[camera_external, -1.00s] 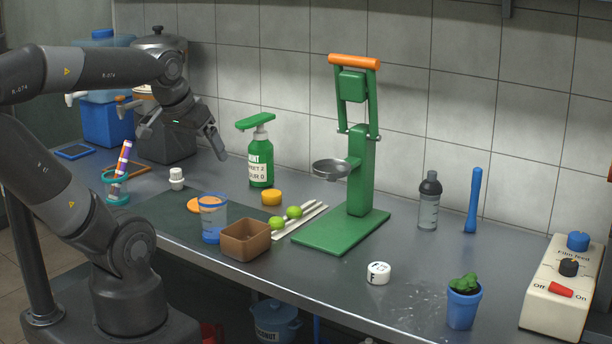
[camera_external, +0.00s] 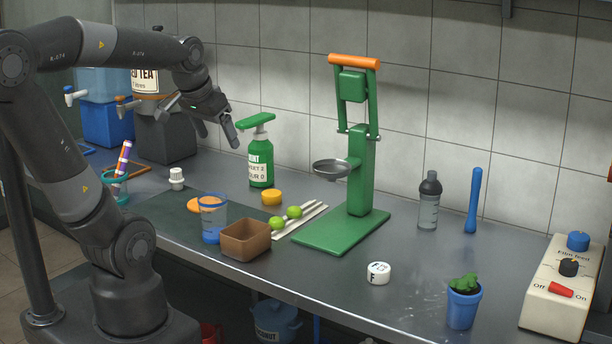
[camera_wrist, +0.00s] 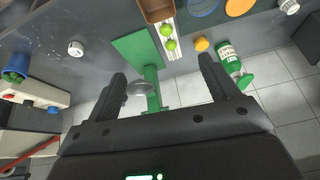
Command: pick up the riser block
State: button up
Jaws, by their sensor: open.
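I cannot tell for certain which thing is the riser block. A brown, box-shaped block with a hollow top (camera_external: 246,241) sits upright near the counter's front edge, left of the green press (camera_external: 360,180). The brown block also shows at the top of the wrist view (camera_wrist: 156,12), partly cut off. My gripper (camera_external: 217,134) is open and empty, raised above the counter at the back left, near the green pump bottle (camera_external: 262,165). In the wrist view, my gripper's two fingers (camera_wrist: 163,76) stand wide apart with nothing between them.
A clear blue-based cup (camera_external: 212,220) stands just left of the brown block. Two limes (camera_external: 285,217) and pale strips (camera_external: 306,222) lie to its right.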

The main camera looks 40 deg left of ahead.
jog(key=w+a+m, duration=0.1)
jog(key=w+a, duration=0.1)
jog(key=w, duration=0.7)
jog(key=m+g+h, duration=0.1)
jog(key=m+g, duration=0.1)
jog(key=m, duration=0.1)
send_over(271, 193)
jog(key=s+a, duration=0.1)
jog(key=s, duration=0.2)
notch_tip(271, 193, down, 20)
jog(key=x, duration=0.9)
jog(key=shift+w+d+f, duration=0.1)
jog(key=shift+d+f, duration=0.1)
jog(key=shift+f, duration=0.2)
jog(key=shift+c, duration=0.4)
jog(key=c, duration=1)
jog(key=shift+r, duration=0.15)
